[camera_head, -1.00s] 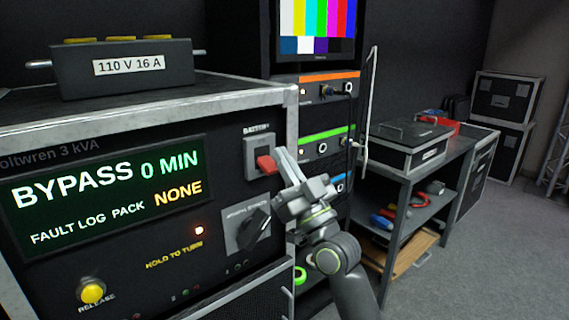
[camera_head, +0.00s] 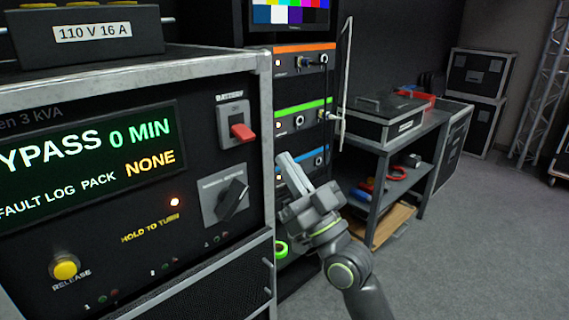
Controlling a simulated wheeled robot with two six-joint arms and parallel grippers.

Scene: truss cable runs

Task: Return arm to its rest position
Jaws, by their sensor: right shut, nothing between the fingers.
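My right gripper (camera_head: 290,166) is shut and empty. It points up and to the left, in front of the equipment rack and to the right of the UPS panel (camera_head: 150,265), apart from its controls. On the panel are a red battery switch (camera_head: 242,132), a black rotary knob (camera_head: 233,197) on a grey plate, and a yellow release button (camera_head: 66,267). The display (camera_head: 90,155) reads BYPASS, 0 MIN and PACK NONE. A small red light is lit by the HOLD TO TURN label. My left gripper is not in view.
A rack (camera_head: 303,88) with orange, green and blue striped units stands behind my gripper. A workbench (camera_head: 396,150) with a case (camera_head: 385,118) and shelves is to its right. A 110 V box (camera_head: 92,34) sits on the UPS. Grey floor (camera_head: 465,240) is open at right.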

